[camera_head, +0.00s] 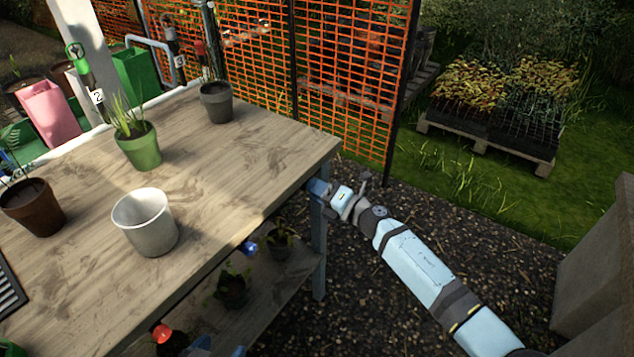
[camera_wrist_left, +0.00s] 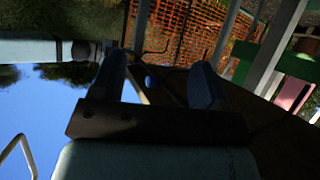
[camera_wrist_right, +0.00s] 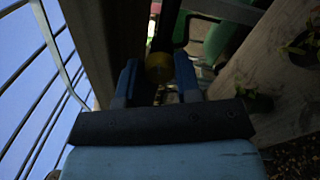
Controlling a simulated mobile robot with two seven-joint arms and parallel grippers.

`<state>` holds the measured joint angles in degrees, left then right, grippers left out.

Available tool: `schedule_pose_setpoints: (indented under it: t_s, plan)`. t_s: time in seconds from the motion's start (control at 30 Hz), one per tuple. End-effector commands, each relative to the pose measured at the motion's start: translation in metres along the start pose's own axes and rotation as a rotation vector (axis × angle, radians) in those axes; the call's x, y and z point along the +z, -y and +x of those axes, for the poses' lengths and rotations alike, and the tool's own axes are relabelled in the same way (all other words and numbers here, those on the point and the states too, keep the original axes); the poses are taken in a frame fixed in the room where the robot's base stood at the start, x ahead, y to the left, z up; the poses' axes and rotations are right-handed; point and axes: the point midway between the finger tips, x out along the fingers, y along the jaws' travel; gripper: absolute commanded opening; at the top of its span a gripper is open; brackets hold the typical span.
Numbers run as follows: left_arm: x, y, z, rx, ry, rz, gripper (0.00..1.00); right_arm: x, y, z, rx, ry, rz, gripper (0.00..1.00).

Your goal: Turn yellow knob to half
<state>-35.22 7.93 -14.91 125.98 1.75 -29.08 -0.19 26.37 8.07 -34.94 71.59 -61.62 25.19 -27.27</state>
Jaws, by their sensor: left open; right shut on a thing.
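The yellow knob (camera_wrist_right: 158,72) shows dimly in the right wrist view, between the fingertips of my right gripper (camera_wrist_right: 155,74). The gripper is shut on it. In the head view my right gripper (camera_head: 319,188) is at the table's right front corner, and the yellow knob is hidden there. My left gripper (camera_head: 218,348) shows only in part, low at the bottom edge of the head view. In the left wrist view (camera_wrist_left: 155,80) its fingers are wide apart with nothing between them. How far the yellow knob is turned cannot be read.
A blue knob (camera_head: 248,247) and a red knob (camera_head: 163,333) are along the front of the wooden table (camera_head: 230,165). A white pot (camera_head: 145,223), a green pot (camera_head: 139,147), a brown pot (camera_head: 33,208) and a grey pot (camera_head: 216,102) stand on top. A lower shelf holds dark plant pots.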

Motion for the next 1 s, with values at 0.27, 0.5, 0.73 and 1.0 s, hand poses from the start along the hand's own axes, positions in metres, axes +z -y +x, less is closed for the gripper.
schedule_pose_setpoints:
  t_s: [0.27, 0.5, 0.73, 1.0]
  plan:
    - [-0.0019, 0.0020, -0.0034, -0.009, 0.021, 0.007, 0.68, 0.0001, -0.0016, 0.0001, -0.002, 0.007, 0.142, 0.08]
    - [-0.0019, 0.0030, -0.0040, -0.013, 0.025, 0.011, 0.68, -0.0002, -0.0002, 0.0000, -0.002, 0.009, 0.195, 0.08]
    - [-0.0012, 0.0030, -0.0036, -0.014, 0.026, 0.011, 0.68, -0.0003, 0.0002, 0.0000, -0.001, 0.010, 0.203, 0.08]
    - [-0.0010, 0.0029, -0.0035, -0.014, 0.026, 0.011, 0.68, -0.0003, 0.0001, 0.0000, -0.001, 0.010, 0.201, 0.45]
